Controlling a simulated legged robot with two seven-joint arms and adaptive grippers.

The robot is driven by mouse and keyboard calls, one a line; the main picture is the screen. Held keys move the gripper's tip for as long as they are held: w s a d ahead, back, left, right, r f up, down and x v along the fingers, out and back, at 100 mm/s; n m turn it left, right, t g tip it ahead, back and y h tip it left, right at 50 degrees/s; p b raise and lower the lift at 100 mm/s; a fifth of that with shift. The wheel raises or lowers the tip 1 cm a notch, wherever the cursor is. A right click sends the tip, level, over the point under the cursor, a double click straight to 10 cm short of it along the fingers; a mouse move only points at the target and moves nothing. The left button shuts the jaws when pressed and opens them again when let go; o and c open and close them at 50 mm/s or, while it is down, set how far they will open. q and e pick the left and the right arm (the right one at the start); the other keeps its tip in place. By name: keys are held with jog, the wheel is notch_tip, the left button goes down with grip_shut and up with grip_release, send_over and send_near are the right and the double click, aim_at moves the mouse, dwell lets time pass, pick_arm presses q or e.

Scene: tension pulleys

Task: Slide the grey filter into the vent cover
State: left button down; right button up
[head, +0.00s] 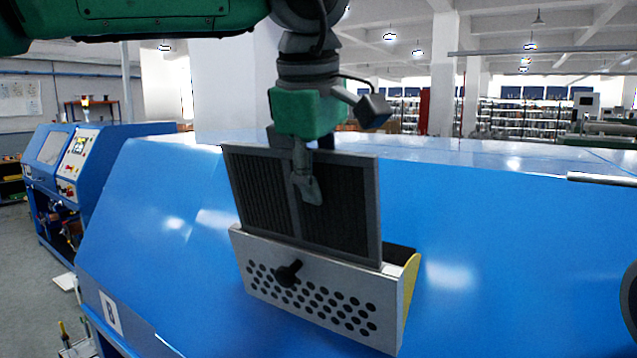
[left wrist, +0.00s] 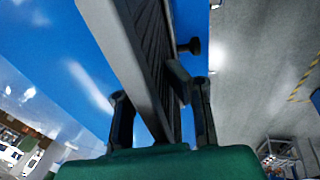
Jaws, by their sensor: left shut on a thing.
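The grey filter (head: 345,205) is a framed, ribbed panel standing nearly upright and slightly tilted. My left gripper (head: 309,182) is shut on its upper middle from above, one finger showing on the near face. The vent cover (head: 318,300) is a white box with round holes and a black knob, mounted on the sloping blue machine. The filter's lower edge is hidden behind the cover's front wall, at its open top; how deep it sits I cannot tell. In the left wrist view the filter (left wrist: 130,65) runs between the two fingers. My right gripper is not in view.
The blue machine (head: 490,230) fills the foreground, with a bare sloping face around the cover. The cover's right side wall (head: 411,285) is yellowish. A metal handle (head: 601,179) is at the right. Another blue machine (head: 75,170) stands at the left.

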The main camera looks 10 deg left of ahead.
aim_at(325, 253)
pick_arm(q)
jog(key=shift+f, duration=0.1)
jog(key=shift+x, duration=1.5)
jog(key=shift+s+d+f, duration=0.1)
jog(key=shift+s+f, duration=0.05)
jog(key=shift+x, duration=1.7)
jog(key=shift+s+d+f, duration=0.15)
jog(key=shift+f, duration=0.1)
jog(key=shift+f, duration=0.6)
jog(key=shift+r, duration=0.4)
jog(key=shift+f, duration=0.2)
dwell(0.6)
